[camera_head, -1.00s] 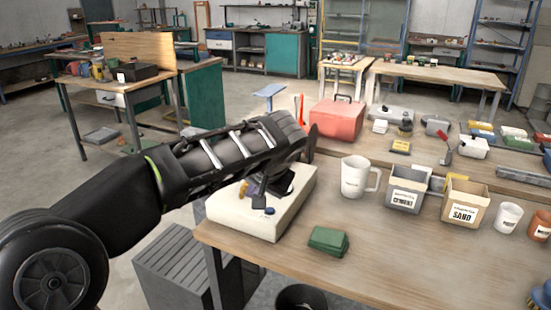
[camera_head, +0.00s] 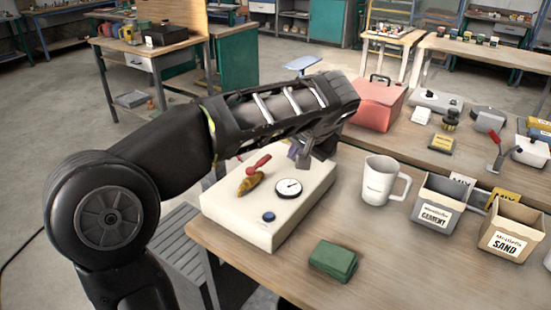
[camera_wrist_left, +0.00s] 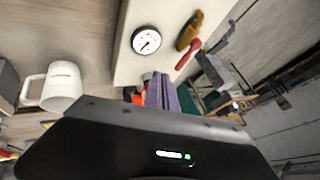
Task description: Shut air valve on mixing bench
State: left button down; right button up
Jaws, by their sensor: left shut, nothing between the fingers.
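The air valve has a brass body (camera_head: 250,182) and a red lever handle (camera_head: 259,163), on top of a cream box (camera_head: 241,226) on the bench. The lever looks roughly in line with the brass body. A round gauge (camera_head: 288,188) and a blue button (camera_head: 268,216) are on the same box. My left gripper (camera_head: 303,154) is shut and empty, above the back right of the box, right of the lever and apart from it. In the left wrist view the shut fingers (camera_wrist_left: 162,94) show near the red lever (camera_wrist_left: 188,54), brass body (camera_wrist_left: 189,30) and gauge (camera_wrist_left: 146,39).
On the bench (camera_head: 300,268), a green block (camera_head: 333,260) lies in front of the box. A white mug (camera_head: 379,182), a cement box (camera_head: 434,213) and a sand box (camera_head: 508,236) stand to the right. A red case (camera_head: 376,106) stands behind.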

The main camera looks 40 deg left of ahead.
aim_at(259, 164)
pick_arm(q)
jog(key=shift+f, duration=0.1)
jog(key=p+x, duration=0.1)
jog(key=x, duration=0.9)
jog(key=shift+w, duration=0.1)
jog(key=a+p, duration=0.1)
jog(key=a, duration=0.2)
jog(key=shift+a+p, duration=0.2)
jog(key=shift+p, duration=0.2)
jog(key=shift+a, duration=0.25)
